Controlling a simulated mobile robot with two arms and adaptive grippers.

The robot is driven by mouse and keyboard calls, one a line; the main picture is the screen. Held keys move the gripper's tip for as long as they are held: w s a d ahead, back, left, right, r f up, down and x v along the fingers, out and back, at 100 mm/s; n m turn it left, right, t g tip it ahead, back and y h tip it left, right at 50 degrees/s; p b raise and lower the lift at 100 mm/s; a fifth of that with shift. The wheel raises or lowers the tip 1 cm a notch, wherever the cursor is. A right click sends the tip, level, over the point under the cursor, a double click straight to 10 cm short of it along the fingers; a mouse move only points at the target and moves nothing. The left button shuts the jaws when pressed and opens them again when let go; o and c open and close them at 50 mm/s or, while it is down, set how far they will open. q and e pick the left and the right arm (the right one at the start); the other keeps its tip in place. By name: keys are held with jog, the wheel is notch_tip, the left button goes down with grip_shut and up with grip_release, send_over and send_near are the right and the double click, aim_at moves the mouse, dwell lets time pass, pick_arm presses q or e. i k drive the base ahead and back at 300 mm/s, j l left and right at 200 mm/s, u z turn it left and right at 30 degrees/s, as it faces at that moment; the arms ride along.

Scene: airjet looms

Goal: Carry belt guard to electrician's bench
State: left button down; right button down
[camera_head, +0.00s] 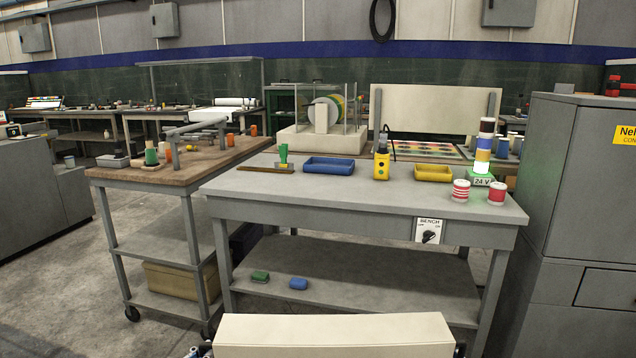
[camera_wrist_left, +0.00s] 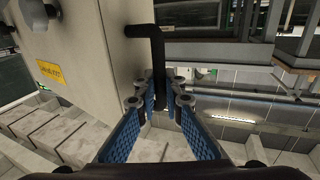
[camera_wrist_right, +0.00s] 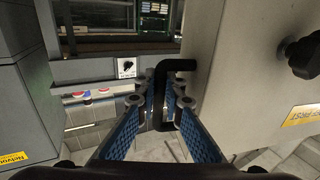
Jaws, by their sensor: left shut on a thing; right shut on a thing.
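The belt guard (camera_head: 333,335) is a long cream box at the bottom of the head view, in front of the grey bench (camera_head: 345,195). My left gripper (camera_wrist_left: 158,92) is shut on a black bar handle (camera_wrist_left: 157,45) at one end of the guard (camera_wrist_left: 82,50). My right gripper (camera_wrist_right: 161,98) is shut on a black handle (camera_wrist_right: 175,65) at the guard's other end (camera_wrist_right: 235,75). In the head view only a small part of my left gripper (camera_head: 198,351) shows. The bench top carries a sign-marked switch (camera_head: 429,231) on its front edge.
On the bench stand a blue tray (camera_head: 329,166), yellow tray (camera_head: 433,173), yellow meter (camera_head: 381,165), signal stack (camera_head: 483,150) and red-white spools (camera_head: 461,190). The front middle of the top is clear. A wooden-topped cart (camera_head: 150,175) stands left; a grey cabinet (camera_head: 570,190) stands right.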

aim_at(317, 186)
jog(key=i+l, duration=0.1)
jog(key=i, duration=0.8)
